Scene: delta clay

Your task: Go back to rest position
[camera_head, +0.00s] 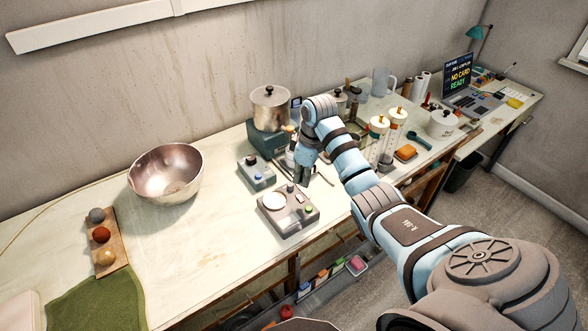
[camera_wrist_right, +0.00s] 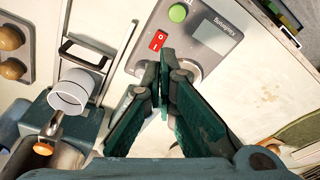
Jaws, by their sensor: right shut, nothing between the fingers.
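My right arm reaches in from the lower right in the head view. Its gripper (camera_head: 302,180) hangs, pointing down, above the bench just behind a grey device with a round white plate (camera_head: 273,202). In the right wrist view my right gripper (camera_wrist_right: 166,68) is shut, its green fingers meeting at the tips with nothing between them. Beyond the fingertips is a device panel with a green button (camera_wrist_right: 178,13), a red switch (camera_wrist_right: 158,40) and a display. I cannot tell whether the fingertips touch the panel. My left gripper is not in view.
A small box (camera_head: 256,176), a metal pot (camera_head: 270,106) and tall cylinders (camera_head: 377,140) stand close around my right gripper and forearm. A metal bowl (camera_head: 166,178) and a wooden board with balls (camera_head: 118,262) are farther left. The bench front between them is clear.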

